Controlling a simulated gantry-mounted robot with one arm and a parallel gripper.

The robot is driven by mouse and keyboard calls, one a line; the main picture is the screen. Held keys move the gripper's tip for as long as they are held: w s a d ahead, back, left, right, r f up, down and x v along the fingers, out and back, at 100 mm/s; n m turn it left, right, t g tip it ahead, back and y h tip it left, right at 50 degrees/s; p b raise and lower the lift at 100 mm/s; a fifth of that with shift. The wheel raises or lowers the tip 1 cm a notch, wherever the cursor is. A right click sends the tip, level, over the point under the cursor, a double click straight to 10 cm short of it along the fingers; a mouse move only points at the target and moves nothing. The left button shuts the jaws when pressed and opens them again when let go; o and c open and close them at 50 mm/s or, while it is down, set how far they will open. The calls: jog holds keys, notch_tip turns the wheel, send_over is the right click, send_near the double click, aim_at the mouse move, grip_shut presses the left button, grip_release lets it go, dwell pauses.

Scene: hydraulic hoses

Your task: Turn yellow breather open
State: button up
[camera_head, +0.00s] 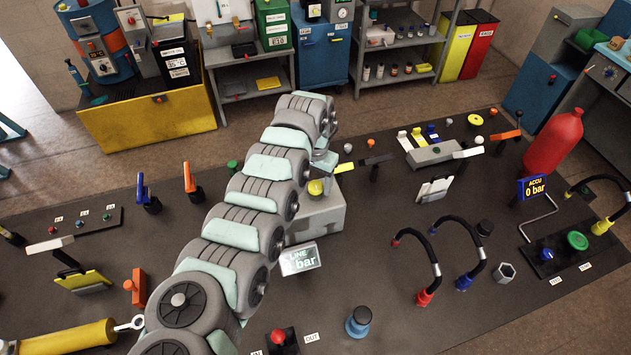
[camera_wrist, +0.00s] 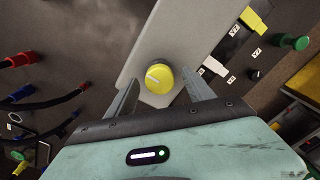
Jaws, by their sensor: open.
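A round yellow knob (camera_wrist: 158,77) with a short white pointer line sits on top of a grey block (camera_wrist: 181,30) in the wrist view. The line slants up to the left. In the head view the knob (camera_head: 316,187) shows beside my arm, on the grey block (camera_head: 318,219). My gripper (camera_wrist: 163,82) is open, with one finger on each side of the knob in the picture. A gap shows between the knob and each finger, and I cannot tell the height between them. In the head view my arm partly hides the block.
A tilted "LINE bar" display (camera_head: 300,259) stands in front of the block. A grey manifold (camera_head: 437,152) with coloured levers lies to the right. Black hoses (camera_head: 462,222) arch farther right. A red accumulator (camera_head: 555,142) stands at the right edge. Dark bench lies bare between the block and hoses.

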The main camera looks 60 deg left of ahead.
grip_shut()
dwell(0.7)
